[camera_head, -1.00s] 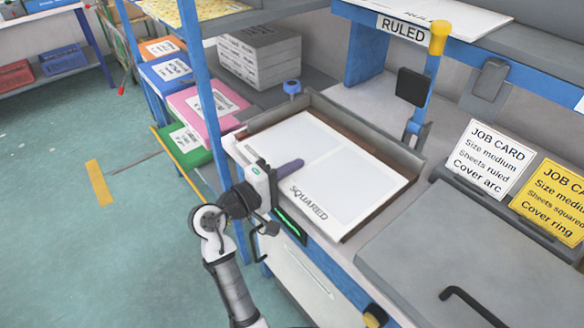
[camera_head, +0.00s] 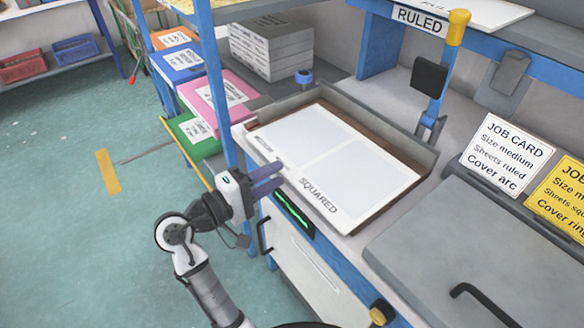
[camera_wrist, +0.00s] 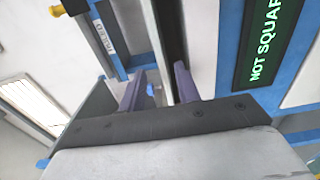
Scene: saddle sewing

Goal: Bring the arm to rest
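My gripper (camera_head: 281,178) is at the front left of the sheet tray, with its purple fingers pointing right toward the tray's front edge. In the wrist view, the two fingers (camera_wrist: 158,88) stand apart with a gap between them and nothing held. The white sheet stack (camera_head: 335,165), marked SQUARED, lies in the tray (camera_head: 425,153). Whether the fingertips touch the tray edge cannot be told. My arm comes up from the bottom of the head view.
A green-lit display (camera_head: 293,213) is on the bench front; in the wrist view its text (camera_wrist: 265,35) begins NOT SQUAR. A blue post (camera_head: 217,90) stands close behind my gripper. A grey lid (camera_head: 470,250) and job cards (camera_head: 507,153) are at right. Open floor (camera_head: 60,230) lies left.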

